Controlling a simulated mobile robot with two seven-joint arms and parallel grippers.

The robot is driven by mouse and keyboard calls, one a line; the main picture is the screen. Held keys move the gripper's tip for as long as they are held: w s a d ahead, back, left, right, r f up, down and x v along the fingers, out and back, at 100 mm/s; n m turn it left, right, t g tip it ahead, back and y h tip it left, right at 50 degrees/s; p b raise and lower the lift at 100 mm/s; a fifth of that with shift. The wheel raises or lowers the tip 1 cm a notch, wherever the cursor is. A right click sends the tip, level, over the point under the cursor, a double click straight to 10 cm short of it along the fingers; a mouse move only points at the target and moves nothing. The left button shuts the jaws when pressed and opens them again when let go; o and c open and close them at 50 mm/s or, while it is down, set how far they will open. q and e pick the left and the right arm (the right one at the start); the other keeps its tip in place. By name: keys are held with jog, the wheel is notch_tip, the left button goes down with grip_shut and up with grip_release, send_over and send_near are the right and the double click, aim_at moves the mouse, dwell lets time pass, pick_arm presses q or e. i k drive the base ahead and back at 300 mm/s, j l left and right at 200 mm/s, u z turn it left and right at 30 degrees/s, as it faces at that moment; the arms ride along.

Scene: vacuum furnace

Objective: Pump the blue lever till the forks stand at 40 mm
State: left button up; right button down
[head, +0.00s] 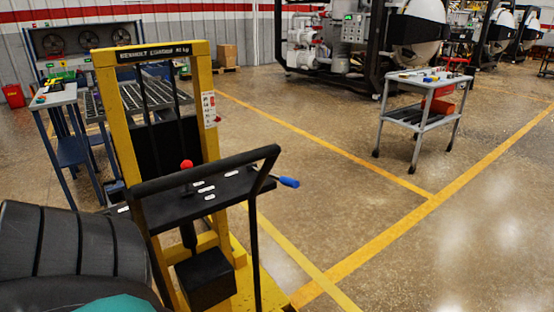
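A yellow-framed lift truck (112,125) stands close in front of me, left of centre. Its blue lever (289,182) sticks out to the right of the black console (205,195), roughly level. Nothing touches the lever. A black push handle (205,169) arches across the near side. The forks are hidden behind the mast and console, so their height cannot be read. Neither of my grippers is in view; only part of my own arm shows at the lower left.
A grey wheeled cart (425,118) with small items stands to the right. A bench with a blue frame (75,150) and a roller table (150,95) lie behind the truck at left. Furnace equipment (350,30) lines the back. The floor right of the truck is clear, with yellow lines.

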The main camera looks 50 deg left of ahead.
aim_at(293, 182)
jog(key=i+u, duration=0.25)
jog(key=u, duration=0.2)
jog(key=i+u, duration=0.3)
jog(key=u, duration=0.15)
jog(key=i+l+u, duration=0.1)
jog(key=i+u, duration=0.15)
jog(key=u, duration=0.2)
jog(key=i+l+u, duration=0.2)
jog(key=u, duration=0.25)
